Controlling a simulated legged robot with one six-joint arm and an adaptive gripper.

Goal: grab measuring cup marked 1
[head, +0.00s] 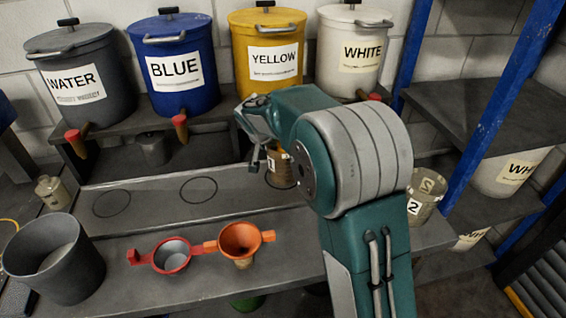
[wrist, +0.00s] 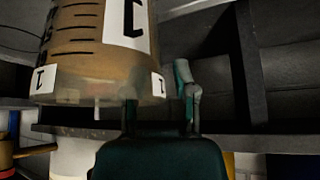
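The brownish measuring cup (head: 284,174) stands on the bench shelf below the yellow bucket, partly hidden by my arm. Its white label is partly visible in the head view. In the wrist view the cup (wrist: 85,65) is large at upper left, appears inverted, and shows dark graduation lines and labels reading like a 1. My gripper (head: 256,150) is at the cup's left side in the head view. In the wrist view my gripper (wrist: 160,98) has its two fingers apart. One finger overlaps the cup's edge; whether it touches is unclear. The other is clear of the cup.
A cup marked 2 (head: 425,195) stands right of my arm. Water (head: 75,78), blue (head: 175,65), yellow (head: 268,45) and white (head: 352,50) buckets line the back. A red-rimmed holder (head: 172,256), orange funnel (head: 240,241) and grey bucket (head: 55,258) are in front.

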